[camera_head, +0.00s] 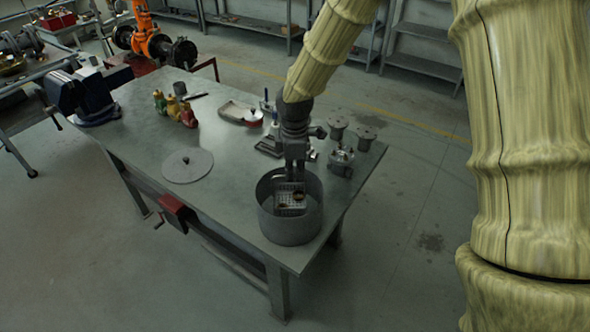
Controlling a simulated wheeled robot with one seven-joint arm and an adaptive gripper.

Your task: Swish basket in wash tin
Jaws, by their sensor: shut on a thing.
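The wash tin (289,227) is a round grey open-topped tin near the right front corner of the workbench. The basket (291,188) is a small perforated metal basket at the tin's mouth, inside its rim. It holds small parts, one of them yellowish. My gripper (294,175) points down from above and is shut on the basket at its back side. The fingertips are small and partly hidden. How deep the basket's underside sits in the tin, and whether there is liquid, I cannot tell.
A round grey lid with a knob (188,166) lies left of the tin. Metal fittings (341,157) stand close on the right. Behind are a shallow tray (238,112), coloured bottles (187,115) and a blue vise (85,97). The bench between lid and tin is clear.

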